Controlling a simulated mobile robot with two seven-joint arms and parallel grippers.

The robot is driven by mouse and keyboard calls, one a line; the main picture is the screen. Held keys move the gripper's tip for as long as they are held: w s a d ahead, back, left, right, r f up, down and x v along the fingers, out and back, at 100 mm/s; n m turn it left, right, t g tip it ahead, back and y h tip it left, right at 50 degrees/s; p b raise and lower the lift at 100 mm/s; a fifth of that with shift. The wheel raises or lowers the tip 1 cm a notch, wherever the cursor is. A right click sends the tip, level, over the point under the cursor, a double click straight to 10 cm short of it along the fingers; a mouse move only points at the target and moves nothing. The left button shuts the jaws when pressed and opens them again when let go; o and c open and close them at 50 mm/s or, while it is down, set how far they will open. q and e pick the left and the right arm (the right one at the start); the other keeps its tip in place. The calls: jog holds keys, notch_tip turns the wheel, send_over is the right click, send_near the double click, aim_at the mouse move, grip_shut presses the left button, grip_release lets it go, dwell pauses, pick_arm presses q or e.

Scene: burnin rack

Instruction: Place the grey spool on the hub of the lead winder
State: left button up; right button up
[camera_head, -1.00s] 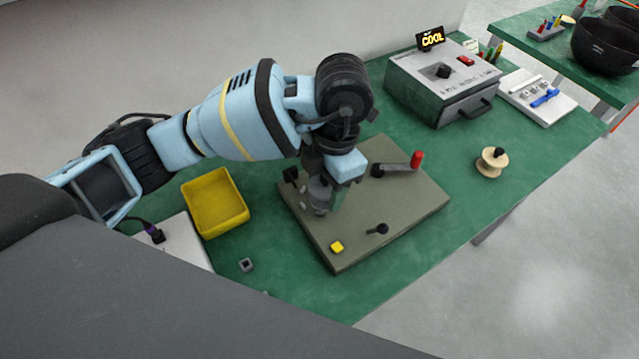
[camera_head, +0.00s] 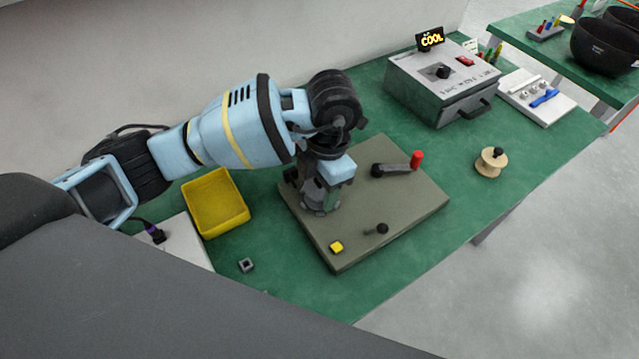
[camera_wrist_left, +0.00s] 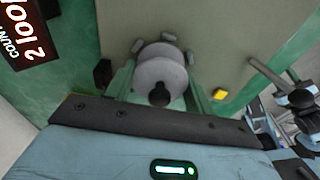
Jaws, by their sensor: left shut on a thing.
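The grey spool (camera_wrist_left: 158,75) with a black knob on top is between the fingers of my left gripper (camera_wrist_left: 160,82) in the left wrist view. My left gripper also shows in the head view (camera_head: 319,203), shut on the spool and low over the far left part of the lead winder's olive-grey board (camera_head: 410,215). Small light-grey posts stand around the spool's far side in the wrist view. The hub itself is hidden under the spool. I cannot tell whether the spool rests on it.
The board also carries a red-knobbed crank (camera_head: 400,165), a black-tipped lever (camera_head: 377,229) and a yellow button (camera_head: 337,247). A yellow bin (camera_head: 216,203) stands left, a wooden spool (camera_head: 490,162) right, a grey oven-like box (camera_head: 442,85) behind.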

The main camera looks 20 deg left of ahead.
pick_arm(q)
jog(key=shift+f, duration=0.15)
jog(key=o, duration=1)
jog(key=r, duration=0.8)
jog(key=w+d+r+p, duration=0.1)
jog(key=r, duration=0.3)
jog(key=shift+r, duration=0.15)
